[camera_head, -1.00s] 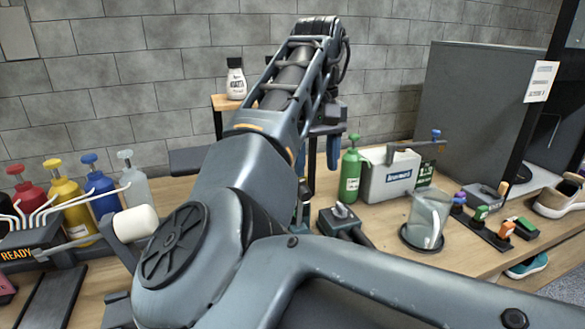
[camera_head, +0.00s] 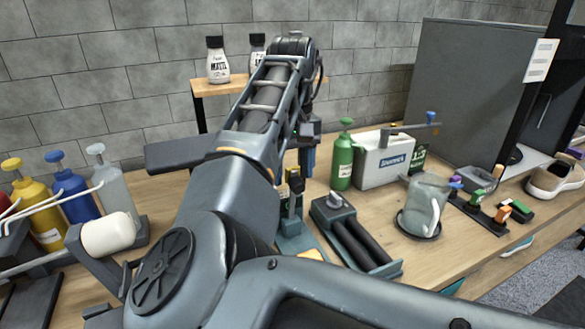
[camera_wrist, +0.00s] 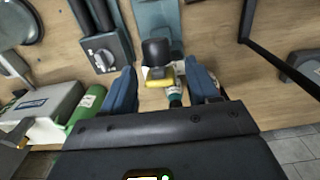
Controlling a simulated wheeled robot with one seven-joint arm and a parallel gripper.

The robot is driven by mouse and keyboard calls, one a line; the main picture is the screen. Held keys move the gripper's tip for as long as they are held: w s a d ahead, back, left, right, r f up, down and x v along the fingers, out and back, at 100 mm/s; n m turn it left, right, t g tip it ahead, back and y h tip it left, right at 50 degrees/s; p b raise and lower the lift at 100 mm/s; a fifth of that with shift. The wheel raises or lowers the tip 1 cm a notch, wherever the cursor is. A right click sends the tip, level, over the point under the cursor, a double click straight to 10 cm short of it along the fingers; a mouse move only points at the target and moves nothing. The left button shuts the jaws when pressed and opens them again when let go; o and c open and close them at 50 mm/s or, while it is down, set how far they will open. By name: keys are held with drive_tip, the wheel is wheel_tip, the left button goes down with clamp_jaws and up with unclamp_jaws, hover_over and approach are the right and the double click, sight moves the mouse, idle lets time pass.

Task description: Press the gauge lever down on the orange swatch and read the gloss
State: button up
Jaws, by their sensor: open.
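A small blue-grey device, which looks like the gloss gauge (camera_head: 295,238), stands on the bench beside my arm in the head view. Its upright part has a black and yellow top. In the wrist view, its base (camera_wrist: 157,14), a black knob (camera_wrist: 156,50) and a yellow block (camera_wrist: 163,79) lie ahead of and between my fingers. My gripper (camera_wrist: 162,88) is open, with one blue finger on each side; I cannot tell whether either touches. An orange-yellow patch (camera_head: 311,254), possibly the orange swatch, shows by the gauge base, partly hidden by my arm.
A unit with two dark rollers (camera_head: 365,243) stands right of the gauge. Beyond are a green bottle (camera_head: 342,160), a white box (camera_head: 383,163) and a clear jug (camera_head: 426,205). Small coloured blocks (camera_head: 503,214) and a sneaker (camera_head: 556,179) are farther right. Pump bottles (camera_head: 72,193) stand left.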

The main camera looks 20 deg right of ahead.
drive_tip(key=shift+f, duration=0.1)
drive_tip(key=shift+c, duration=0.4)
clamp_jaws()
